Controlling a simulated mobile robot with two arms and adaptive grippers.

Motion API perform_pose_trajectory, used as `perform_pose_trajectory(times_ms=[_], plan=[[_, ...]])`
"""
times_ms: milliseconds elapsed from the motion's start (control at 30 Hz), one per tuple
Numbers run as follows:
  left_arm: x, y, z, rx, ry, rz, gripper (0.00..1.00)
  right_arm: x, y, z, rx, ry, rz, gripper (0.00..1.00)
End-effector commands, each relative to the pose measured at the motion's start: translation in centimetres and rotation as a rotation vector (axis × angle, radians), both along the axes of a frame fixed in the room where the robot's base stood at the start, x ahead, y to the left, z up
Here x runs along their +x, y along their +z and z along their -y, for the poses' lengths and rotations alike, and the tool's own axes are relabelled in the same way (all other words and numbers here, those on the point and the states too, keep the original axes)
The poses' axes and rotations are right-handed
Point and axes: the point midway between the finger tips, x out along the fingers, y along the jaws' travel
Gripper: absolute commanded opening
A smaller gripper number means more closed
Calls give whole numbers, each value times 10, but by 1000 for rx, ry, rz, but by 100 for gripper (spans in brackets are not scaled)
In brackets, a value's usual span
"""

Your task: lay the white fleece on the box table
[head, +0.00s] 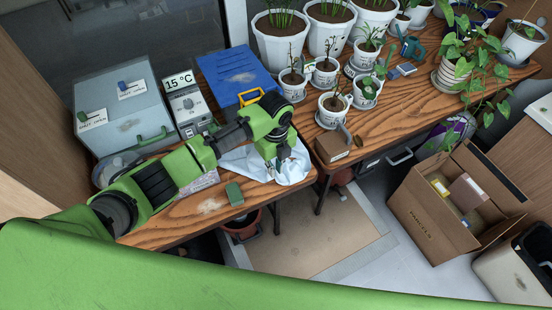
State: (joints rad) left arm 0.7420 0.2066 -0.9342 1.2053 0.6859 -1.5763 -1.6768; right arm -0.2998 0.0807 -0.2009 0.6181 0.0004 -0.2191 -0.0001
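The white fleece (295,172) is a crumpled, pale cloth at the right front end of the wooden box table (178,220), partly hidden by my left arm and gripper. My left gripper (279,167) points down over the fleece, at or very near the cloth. Its fingertips are small and dark against the cloth, so I cannot tell whether they are shut on it. My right gripper is not in view.
The box table also holds a grey metal box (125,108), a 15 °C device (186,105), a blue lidded box (238,78) and a green sponge-like block (234,193). Potted plants (335,105) crowd the right table. An open carton (425,215) stands on the floor.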

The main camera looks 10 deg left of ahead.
Motion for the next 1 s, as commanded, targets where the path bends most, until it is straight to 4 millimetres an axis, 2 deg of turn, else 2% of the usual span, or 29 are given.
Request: perform_pose_trajectory(times_ms=[600,633,700,800,1000], plan=[[74,15,-16,0,2,1,0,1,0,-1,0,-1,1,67],[76,16,-17,0,2,1,0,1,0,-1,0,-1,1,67],[74,2,-16,-1,1,-3,0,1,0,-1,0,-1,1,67],[74,-6,-16,-1,1,0,0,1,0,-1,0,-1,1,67],[75,-13,-16,-1,-1,1,0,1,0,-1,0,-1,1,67]])
